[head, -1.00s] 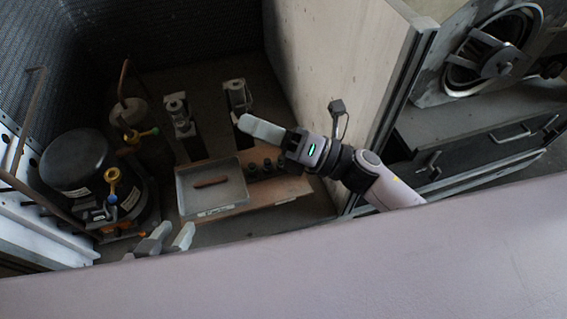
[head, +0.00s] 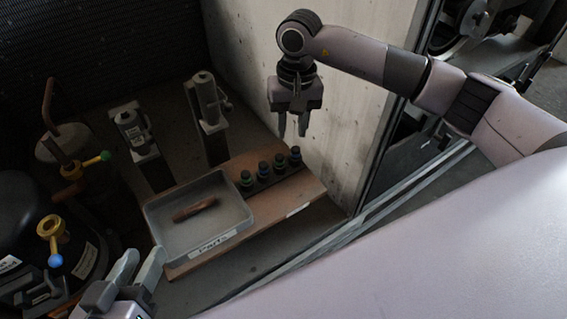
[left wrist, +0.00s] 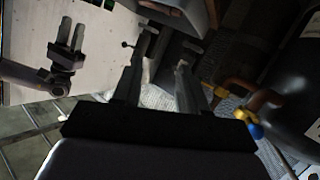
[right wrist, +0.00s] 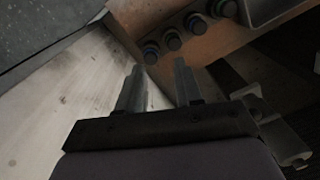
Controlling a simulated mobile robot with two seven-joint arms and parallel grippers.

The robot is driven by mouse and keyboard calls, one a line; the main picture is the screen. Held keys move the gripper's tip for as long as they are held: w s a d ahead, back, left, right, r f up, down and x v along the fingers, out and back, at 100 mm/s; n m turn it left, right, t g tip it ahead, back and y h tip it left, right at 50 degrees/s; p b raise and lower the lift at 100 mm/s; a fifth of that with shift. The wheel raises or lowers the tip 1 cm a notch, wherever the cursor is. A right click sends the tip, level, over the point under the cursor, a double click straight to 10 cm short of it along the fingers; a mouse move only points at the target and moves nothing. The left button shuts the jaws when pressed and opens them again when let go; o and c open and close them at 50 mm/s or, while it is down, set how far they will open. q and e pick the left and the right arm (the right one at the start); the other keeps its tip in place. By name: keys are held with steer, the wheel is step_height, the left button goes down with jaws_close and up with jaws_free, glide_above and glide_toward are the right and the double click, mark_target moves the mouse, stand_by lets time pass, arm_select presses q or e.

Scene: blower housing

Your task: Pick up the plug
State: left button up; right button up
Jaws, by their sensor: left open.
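Several small dark plugs with blue or green tops stand in a row on a dark rack (head: 268,180) on the wooden board; I cannot tell which one is meant. They also show in the right wrist view, where one plug (right wrist: 172,39) lies beyond the fingertips. My right gripper (head: 294,130) is open and empty, fingers down, above and behind the row, close to the pale wall. It also shows in the left wrist view (left wrist: 71,38). My left gripper (head: 140,262) is open and empty at the lower left, in front of the tray and apart from it.
A grey tray (head: 236,240) holding a brown elongated piece (head: 195,209) sits on the wooden board (head: 305,190). Two upright metal fixtures (head: 207,105) stand behind. A black compressor with a yellow-and-blue valve (head: 52,236) is at left. The pale wall (head: 350,120) bounds the right.

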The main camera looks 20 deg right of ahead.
mark_target(296, 148)
steer(key=shift+w+d+h, duration=0.25)
steer(key=shift+d+h, duration=0.05)
steer(key=shift+d, duration=0.25)
steer(key=shift+d+f+b, duration=0.1)
steer(key=shift+f+b, duration=0.2)
steer(key=f+b, duration=0.1)
steer(key=f, duration=0.1)
steer(key=f+b, duration=0.1)
steer(key=f, duration=0.2)
steer(key=shift+w+d+f+b, duration=0.15)
steer(key=shift+d+f+b, duration=0.05)
steer(key=shift+b, duration=0.15)
steer(key=shift+f, duration=0.45)
arm_select(q)
steer(key=shift+s+a+m+t+y, duration=0.15)
steer(key=shift+a+m+t, duration=0.15)
steer(key=shift+a+t, duration=0.15)
steer(key=shift+s+a+m+t+y, duration=0.15)
steer(key=shift+a+m+t, duration=0.2)
steer(key=shift+a, duration=0.2)
arm_select(e)
jaws_close()
